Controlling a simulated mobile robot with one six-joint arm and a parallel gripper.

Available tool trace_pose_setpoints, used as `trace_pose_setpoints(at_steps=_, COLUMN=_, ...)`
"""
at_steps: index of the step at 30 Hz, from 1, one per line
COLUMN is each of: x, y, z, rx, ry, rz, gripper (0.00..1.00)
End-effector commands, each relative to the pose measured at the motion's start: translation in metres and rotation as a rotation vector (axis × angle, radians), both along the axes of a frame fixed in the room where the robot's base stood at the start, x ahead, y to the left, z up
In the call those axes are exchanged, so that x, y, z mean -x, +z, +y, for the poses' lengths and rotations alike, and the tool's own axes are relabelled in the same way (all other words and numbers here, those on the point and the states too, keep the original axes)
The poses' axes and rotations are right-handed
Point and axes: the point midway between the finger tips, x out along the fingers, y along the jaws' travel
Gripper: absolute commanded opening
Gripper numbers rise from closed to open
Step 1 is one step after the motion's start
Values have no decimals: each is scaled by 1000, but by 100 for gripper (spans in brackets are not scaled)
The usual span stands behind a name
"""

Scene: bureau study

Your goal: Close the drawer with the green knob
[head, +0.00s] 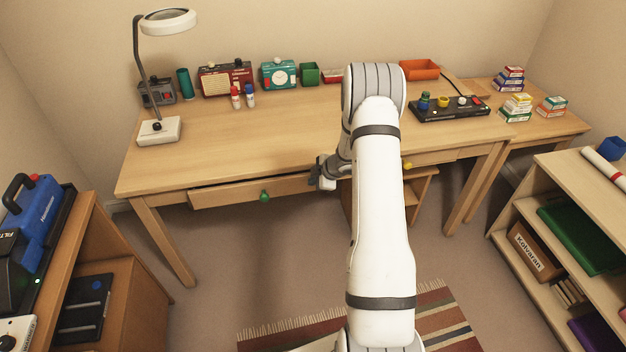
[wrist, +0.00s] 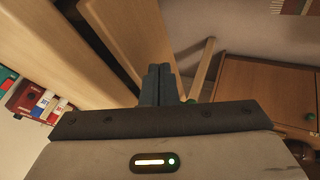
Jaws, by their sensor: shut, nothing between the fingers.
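The drawer (head: 232,193) with the green knob (head: 264,196) is under the left part of the desk. Its front stands out from the desk, with a dark gap above it, so it is partly open. My gripper (head: 317,181) is shut and empty by the right end of this drawer front, right of the knob. In the wrist view the shut fingers (wrist: 158,72) are close to the drawer front (wrist: 128,35); I cannot tell whether they touch. A green bit of the knob (wrist: 192,101) shows beside the fingers, mostly hidden by my gripper body.
The wooden desk (head: 230,145) holds a lamp (head: 158,130), radios and small bottles at the back. A yellow knob (head: 407,166) shows on the right, partly behind my arm. A shelf (head: 520,210) stands right, a cabinet (head: 115,240) left.

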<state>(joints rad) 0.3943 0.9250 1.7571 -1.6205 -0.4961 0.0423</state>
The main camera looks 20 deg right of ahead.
Motion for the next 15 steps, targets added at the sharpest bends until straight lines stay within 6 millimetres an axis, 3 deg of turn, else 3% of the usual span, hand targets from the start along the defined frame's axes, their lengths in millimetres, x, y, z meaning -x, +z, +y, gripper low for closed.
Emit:
trace_pose_setpoints(at_steps=4, x=20, y=-3, z=5, rx=-1, ry=0, rz=1, gripper=0)
trace_pose_setpoints(at_steps=9, x=41, y=35, z=-8, rx=1, ry=-2, rz=-3, gripper=0)
trace_pose_setpoints(at_steps=15, x=61, y=65, z=-19, rx=1, ry=-3, rz=-2, gripper=0)
